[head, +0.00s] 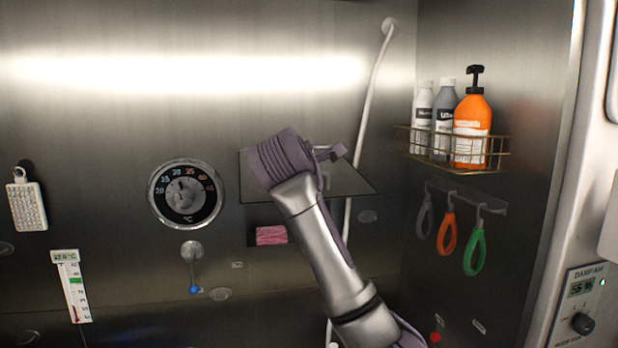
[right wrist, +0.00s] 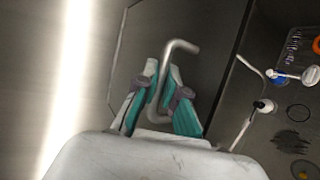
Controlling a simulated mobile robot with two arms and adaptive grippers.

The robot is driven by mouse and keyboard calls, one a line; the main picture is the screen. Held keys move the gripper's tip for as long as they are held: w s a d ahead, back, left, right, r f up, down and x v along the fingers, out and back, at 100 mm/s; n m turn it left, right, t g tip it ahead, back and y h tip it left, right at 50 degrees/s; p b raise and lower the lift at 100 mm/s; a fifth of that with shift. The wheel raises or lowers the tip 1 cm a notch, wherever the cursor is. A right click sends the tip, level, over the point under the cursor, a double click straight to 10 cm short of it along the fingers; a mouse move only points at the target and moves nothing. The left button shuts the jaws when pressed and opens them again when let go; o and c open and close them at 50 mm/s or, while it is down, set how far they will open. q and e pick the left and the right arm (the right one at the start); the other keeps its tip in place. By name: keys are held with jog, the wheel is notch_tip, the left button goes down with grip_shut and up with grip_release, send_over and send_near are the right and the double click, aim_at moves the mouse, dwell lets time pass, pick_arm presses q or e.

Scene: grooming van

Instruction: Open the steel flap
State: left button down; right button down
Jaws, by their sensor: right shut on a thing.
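The steel flap (head: 352,182) is a dark panel in the back wall of the head view. It is tilted outward, with its lower edge away from the wall and a dark opening below it. My right gripper (head: 328,154) is at the flap's front, partly hidden by my own wrist. In the right wrist view the teal-padded fingers of my right gripper (right wrist: 160,108) are closed around the bent metal handle (right wrist: 178,46) of the flap (right wrist: 207,65). My left gripper is in neither view.
A pink folded item (head: 271,235) sits in the opening. A round dial (head: 186,193) is left of the flap. A wire rack (head: 500,153) with bottles and hooks with coloured loops are on the right wall. A white hose (head: 372,85) hangs behind my arm.

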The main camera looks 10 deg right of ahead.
jog(key=c, duration=1.4)
grip_release()
jog(key=shift+w, duration=0.1)
jog(key=shift+o, duration=0.8)
jog(key=shift+w+f, duration=0.1)
jog(key=shift+s+a, duration=0.1)
jog(key=shift+s, duration=0.15)
jog(key=v, duration=1.1)
jog(key=shift+s, duration=0.2)
